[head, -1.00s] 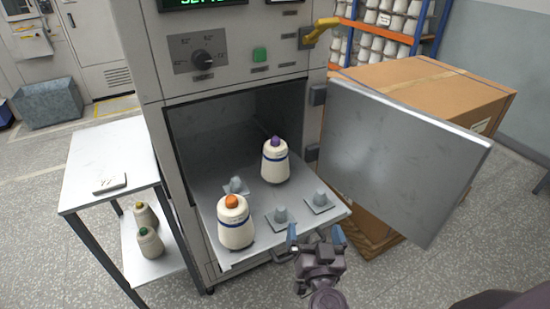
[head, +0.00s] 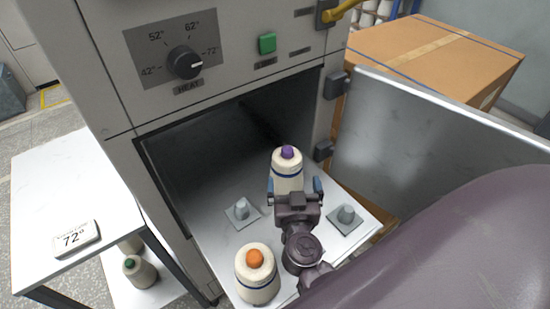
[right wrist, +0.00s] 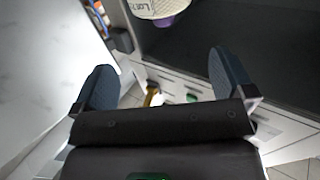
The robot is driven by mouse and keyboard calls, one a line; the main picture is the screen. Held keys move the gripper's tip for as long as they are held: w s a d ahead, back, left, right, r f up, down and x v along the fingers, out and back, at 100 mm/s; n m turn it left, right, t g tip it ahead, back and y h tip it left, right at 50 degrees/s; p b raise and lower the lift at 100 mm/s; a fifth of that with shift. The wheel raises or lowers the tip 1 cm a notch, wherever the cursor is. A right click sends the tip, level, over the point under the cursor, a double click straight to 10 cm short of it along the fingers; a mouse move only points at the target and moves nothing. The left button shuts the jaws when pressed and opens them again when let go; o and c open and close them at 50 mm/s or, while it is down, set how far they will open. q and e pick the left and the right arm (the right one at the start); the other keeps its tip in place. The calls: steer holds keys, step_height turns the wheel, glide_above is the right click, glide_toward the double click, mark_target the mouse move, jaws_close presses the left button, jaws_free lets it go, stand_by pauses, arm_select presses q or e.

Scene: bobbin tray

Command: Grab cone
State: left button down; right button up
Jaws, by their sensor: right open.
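A white cone with a purple top (head: 287,166) stands upright on the metal tray (head: 215,262) at the oven mouth. It shows in part at the top of the right wrist view (right wrist: 160,8). My right gripper (head: 295,187) is open, its blue fingers at either side of the cone's lower part in the head view. In the right wrist view nothing lies between the fingertips (right wrist: 160,80). A second white cone with an orange top (head: 255,272) stands at the tray's front left. My left gripper is not in view.
The open oven door (head: 420,140) borders the right. A side table (head: 70,190) holds a 72° card (head: 75,238); a green-topped cone (head: 139,271) sits on its lower shelf.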

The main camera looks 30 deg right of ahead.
mark_target(288, 155)
steer(key=x, duration=0.4)
steer(key=shift+w+d, duration=0.15)
steer(key=shift+w, duration=0.15)
steer(key=shift+w+d, duration=0.3)
steer(key=shift+w, duration=0.3)
steer(key=x, duration=0.2)
steer(key=b+x, duration=0.1)
steer(key=x, duration=0.1)
steer(key=shift+w+a+f, duration=0.1)
steer(key=shift+a+f, duration=0.05)
steer(key=shift+a, duration=0.1)
steer(key=shift+w+d, duration=0.25)
steer(key=shift+w, duration=0.15)
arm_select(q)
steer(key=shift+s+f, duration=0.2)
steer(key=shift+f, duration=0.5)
arm_select(e)
steer(key=shift+c, duration=0.3)
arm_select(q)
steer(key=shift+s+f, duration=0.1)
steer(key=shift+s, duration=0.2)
arm_select(e)
steer(key=shift+s, duration=0.1)
steer(key=c, duration=1.5)
